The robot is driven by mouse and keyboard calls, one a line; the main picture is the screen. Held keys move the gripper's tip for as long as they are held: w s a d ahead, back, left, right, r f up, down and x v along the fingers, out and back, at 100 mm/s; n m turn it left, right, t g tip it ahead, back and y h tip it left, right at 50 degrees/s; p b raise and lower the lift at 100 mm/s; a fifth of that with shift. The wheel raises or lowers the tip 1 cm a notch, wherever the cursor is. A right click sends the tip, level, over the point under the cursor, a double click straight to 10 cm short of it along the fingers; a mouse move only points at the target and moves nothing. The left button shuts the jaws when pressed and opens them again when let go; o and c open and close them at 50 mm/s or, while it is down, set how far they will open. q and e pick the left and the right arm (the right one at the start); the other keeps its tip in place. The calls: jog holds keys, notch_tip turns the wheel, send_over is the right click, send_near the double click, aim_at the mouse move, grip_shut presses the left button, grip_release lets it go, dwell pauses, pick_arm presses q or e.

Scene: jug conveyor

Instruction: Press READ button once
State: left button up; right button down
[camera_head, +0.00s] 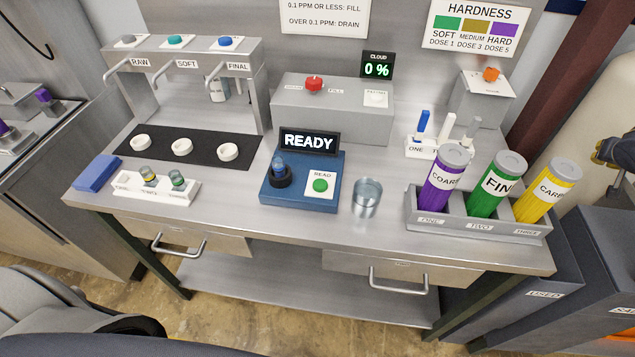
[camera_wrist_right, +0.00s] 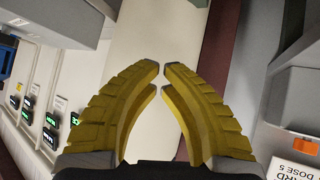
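The READ button (camera_head: 320,185) is a green round button on a white plate labelled READ. It sits on the right part of a blue meter (camera_head: 300,198) in the middle of the bench. The meter's black display (camera_head: 309,142) shows READY. A small vial with a blue cap (camera_head: 278,162) stands in the black round socket left of the button. My right gripper (camera_head: 610,152) is at the far right edge, well away from the meter. In the right wrist view its yellow fingers (camera_wrist_right: 162,75) nearly meet at the tips with nothing between them. My left gripper is not in view.
A grey rack (camera_head: 480,228) with purple, green and yellow cartridges is further right. A white vial rack (camera_head: 152,190) is to the left. A grey box with a red knob (camera_head: 313,84) stands behind.

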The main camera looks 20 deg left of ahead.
jog(key=w+a+r+n+y, duration=0.1)
jog(key=a+r+y, duration=0.2)
jog(key=a, duration=1.2)
jog(key=a+r+n+y, duration=0.2)
jog(key=a+r+y, duration=0.15)
jog(key=a, duration=1.05)
jog(key=w+a+r+n+y, duration=0.1)
jog(key=a+r+y, duration=0.15)
jog(key=a, duration=1.25)
jog(key=n+g+y, duration=0.3)
jog(key=n+g, duration=0.2)
jog(key=g, duration=0.2)
send_over(315, 180)
notch_tip(315, 180, down, 2)
jog(key=f, duration=0.1)
jog(key=shift+r, duration=0.25)
jog(key=shift+f, duration=4.4)
